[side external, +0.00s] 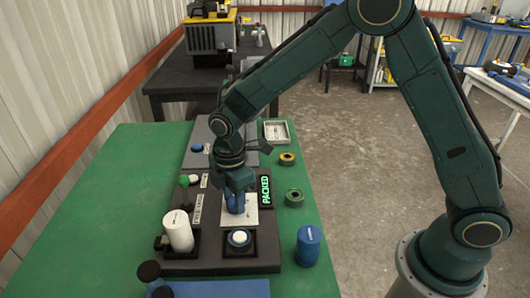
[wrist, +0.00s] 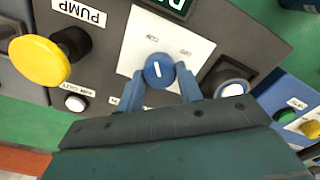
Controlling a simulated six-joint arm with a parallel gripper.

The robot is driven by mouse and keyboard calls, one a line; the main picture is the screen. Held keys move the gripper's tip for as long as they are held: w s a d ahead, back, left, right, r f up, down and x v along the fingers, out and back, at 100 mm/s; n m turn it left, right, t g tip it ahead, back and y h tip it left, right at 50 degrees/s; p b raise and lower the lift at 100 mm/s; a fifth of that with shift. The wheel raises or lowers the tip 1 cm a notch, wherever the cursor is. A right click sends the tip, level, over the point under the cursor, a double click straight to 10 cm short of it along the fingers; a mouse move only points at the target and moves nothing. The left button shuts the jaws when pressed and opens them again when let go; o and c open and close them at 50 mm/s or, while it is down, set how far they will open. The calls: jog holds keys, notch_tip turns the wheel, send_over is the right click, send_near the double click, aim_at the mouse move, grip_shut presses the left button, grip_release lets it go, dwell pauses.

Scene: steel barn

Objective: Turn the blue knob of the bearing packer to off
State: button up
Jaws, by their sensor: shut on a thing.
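The blue knob (wrist: 158,70) sits on a white plate (wrist: 126,58) of the dark bearing packer panel. A white line on its face stands nearly upright in the wrist view, below the left of two small labels too blurred to read. My gripper (wrist: 161,82) is shut on the knob, with one blue finger on each side. In the side view my gripper (side external: 235,203) points down over the white plate (side external: 266,216) and hides the knob. The bearing packer (side external: 215,264) carries a lit green "PACKED" sign (side external: 265,191).
A yellow mushroom button (wrist: 38,60) and a white-and-blue button (wrist: 233,88) flank the knob in the wrist view. A white cylinder (side external: 178,229) stands up from the panel. A blue can (side external: 308,245) and two rings stand right of it. The green tabletop (side external: 100,215) is clear at left.

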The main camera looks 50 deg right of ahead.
jog(key=shift+m, duration=0.4)
jog(key=m, duration=1.3)
dwell(0.5)
jog(key=o, duration=1)
jog(key=shift+r, duration=0.1)
